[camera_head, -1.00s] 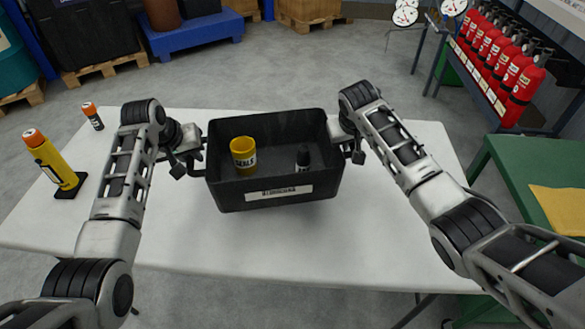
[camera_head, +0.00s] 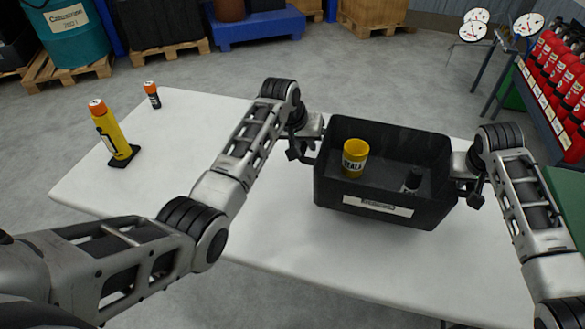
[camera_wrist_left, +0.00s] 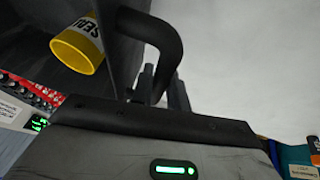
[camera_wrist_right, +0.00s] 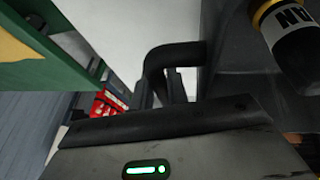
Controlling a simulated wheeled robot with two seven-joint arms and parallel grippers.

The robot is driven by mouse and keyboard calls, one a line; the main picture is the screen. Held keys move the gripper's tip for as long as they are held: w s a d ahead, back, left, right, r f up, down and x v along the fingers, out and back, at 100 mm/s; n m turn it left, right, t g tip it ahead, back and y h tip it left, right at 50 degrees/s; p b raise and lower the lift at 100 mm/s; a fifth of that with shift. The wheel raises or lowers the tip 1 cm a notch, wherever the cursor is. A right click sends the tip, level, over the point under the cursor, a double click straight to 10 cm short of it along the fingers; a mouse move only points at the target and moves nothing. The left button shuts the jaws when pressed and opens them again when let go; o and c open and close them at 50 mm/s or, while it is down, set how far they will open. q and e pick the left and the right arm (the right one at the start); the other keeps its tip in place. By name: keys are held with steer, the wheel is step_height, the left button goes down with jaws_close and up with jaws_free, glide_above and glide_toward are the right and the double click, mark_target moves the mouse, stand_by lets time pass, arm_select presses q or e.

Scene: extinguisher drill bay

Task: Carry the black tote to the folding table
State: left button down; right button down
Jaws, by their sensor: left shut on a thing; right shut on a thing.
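The black tote (camera_head: 333,196) is upright over the white folding table (camera_head: 275,235), towards its right part. I cannot tell whether its base touches the tabletop. Inside are a yellow cup marked SEALS (camera_head: 355,160) and a small dark bottle (camera_head: 413,180). My left gripper (camera_head: 312,150) is shut on the tote's left handle, which also shows in the left wrist view (camera_wrist_left: 172,50). My right gripper (camera_head: 464,176) is shut on the right handle, seen in the right wrist view (camera_wrist_right: 170,52).
A yellow cylinder with an orange cap (camera_head: 112,132) stands on a black base at the table's left. A small orange-capped bottle (camera_head: 152,95) stands behind it. Red extinguishers (camera_head: 560,85) are racked at the right, by a green table (camera_head: 565,190). The table's middle left is clear.

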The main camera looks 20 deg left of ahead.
arm_select(q)
steer(key=shift+w, duration=0.1)
